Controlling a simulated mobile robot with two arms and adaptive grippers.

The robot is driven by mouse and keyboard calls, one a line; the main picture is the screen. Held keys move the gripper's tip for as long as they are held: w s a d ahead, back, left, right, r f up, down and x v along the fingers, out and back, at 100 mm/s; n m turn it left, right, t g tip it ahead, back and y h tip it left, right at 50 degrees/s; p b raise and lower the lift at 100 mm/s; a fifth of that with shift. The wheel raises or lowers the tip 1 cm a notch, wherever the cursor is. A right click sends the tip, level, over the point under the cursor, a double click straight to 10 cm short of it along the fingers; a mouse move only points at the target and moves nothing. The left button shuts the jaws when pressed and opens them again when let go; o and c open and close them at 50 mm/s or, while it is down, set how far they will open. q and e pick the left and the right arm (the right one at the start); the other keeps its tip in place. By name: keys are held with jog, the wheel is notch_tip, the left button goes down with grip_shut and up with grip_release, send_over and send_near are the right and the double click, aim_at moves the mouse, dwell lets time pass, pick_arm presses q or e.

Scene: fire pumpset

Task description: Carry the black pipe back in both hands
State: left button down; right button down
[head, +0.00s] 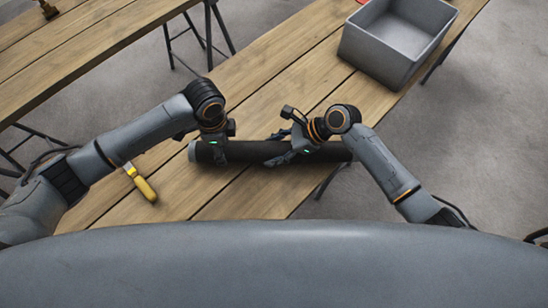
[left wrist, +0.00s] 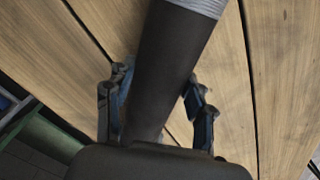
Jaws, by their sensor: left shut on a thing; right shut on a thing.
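The black pipe (head: 245,152) lies crosswise in front of me in the head view, over the near part of a wooden table, with a grey band at its left end. My left gripper (head: 219,152) is shut on the pipe near that end. My right gripper (head: 290,155) is shut on it right of the middle. In the left wrist view the pipe (left wrist: 172,65) runs between the blue-padded fingers of the left gripper (left wrist: 158,112). Whether the pipe touches the table is hard to tell.
The wooden table (head: 285,75) carries a grey open bin (head: 372,63) at the far right. A yellow-handled tool (head: 145,188) lies at the left edge, beside my left arm. Another wooden table (head: 85,50) stands at the upper left, with a brass-coloured object (head: 47,9). Grey floor lies between the tables.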

pick_arm(q)
jog(key=shift+a+f+b, duration=0.1)
jog(key=shift+f+b, duration=0.5)
jog(key=shift+f, duration=0.15)
pick_arm(e)
jog(key=shift+f, duration=0.6)
pick_arm(q)
jog(key=shift+c, duration=2.4)
grip_release()
jog(key=shift+r, duration=0.1)
pick_arm(e)
jog(key=shift+c, duration=2.4)
grip_release()
pick_arm(q)
jog(key=shift+s, duration=0.1)
pick_arm(e)
jog(key=shift+s, duration=0.1)
pick_arm(q)
jog(key=shift+r, duration=0.15)
jog(key=shift+r, duration=0.35)
notch_tip(320, 180, up, 11)
jog(key=shift+f, duration=0.1)
pick_arm(e)
jog(key=shift+d+r, duration=0.15)
jog(key=shift+d, duration=0.05)
jog(key=v, duration=1.1)
jog(key=shift+d+r, duration=0.15)
